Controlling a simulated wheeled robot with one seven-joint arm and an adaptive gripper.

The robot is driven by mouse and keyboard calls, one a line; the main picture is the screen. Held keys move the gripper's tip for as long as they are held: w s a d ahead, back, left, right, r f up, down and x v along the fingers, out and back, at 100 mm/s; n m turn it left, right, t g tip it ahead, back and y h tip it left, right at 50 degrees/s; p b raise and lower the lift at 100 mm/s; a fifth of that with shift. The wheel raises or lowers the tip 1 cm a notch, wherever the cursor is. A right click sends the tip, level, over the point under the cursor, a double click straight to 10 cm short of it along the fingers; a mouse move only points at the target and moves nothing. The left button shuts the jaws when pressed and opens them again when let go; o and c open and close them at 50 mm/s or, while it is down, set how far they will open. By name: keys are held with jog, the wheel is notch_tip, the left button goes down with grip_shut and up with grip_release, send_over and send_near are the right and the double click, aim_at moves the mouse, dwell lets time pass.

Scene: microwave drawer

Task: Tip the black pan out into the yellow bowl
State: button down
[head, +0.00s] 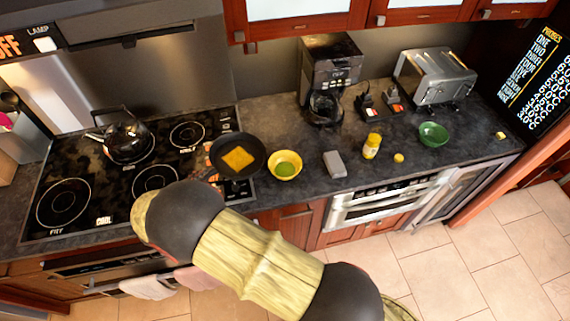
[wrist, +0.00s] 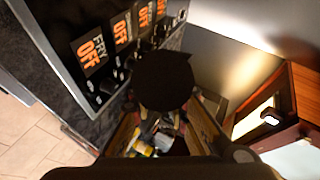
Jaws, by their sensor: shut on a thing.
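The black pan (head: 222,149) is just left of the yellow bowl (head: 284,172) in the head view, close to its rim. A flat yellow square piece (head: 239,158) lies inside the pan. The pan looks roughly level; its height above the counter is hard to tell. The bowl stands upright on the counter with something green inside. My gripper is mostly hidden by my arm in the head view, at the pan's handle side. In the wrist view my gripper (wrist: 164,90) is a dark shape, shut on the pan, with fingers and handle hard to separate.
A stovetop with a kettle (head: 128,138) lies left. Right of the bowl are a grey block (head: 335,164), a yellow bottle (head: 371,146), a small yellow item (head: 398,158) and a green bowl (head: 433,134). A coffee maker (head: 331,75) and toaster (head: 436,76) stand behind.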

jog(key=shift+r, duration=0.15)
jog(key=shift+r+p, duration=0.95)
jog(key=shift+r, duration=1)
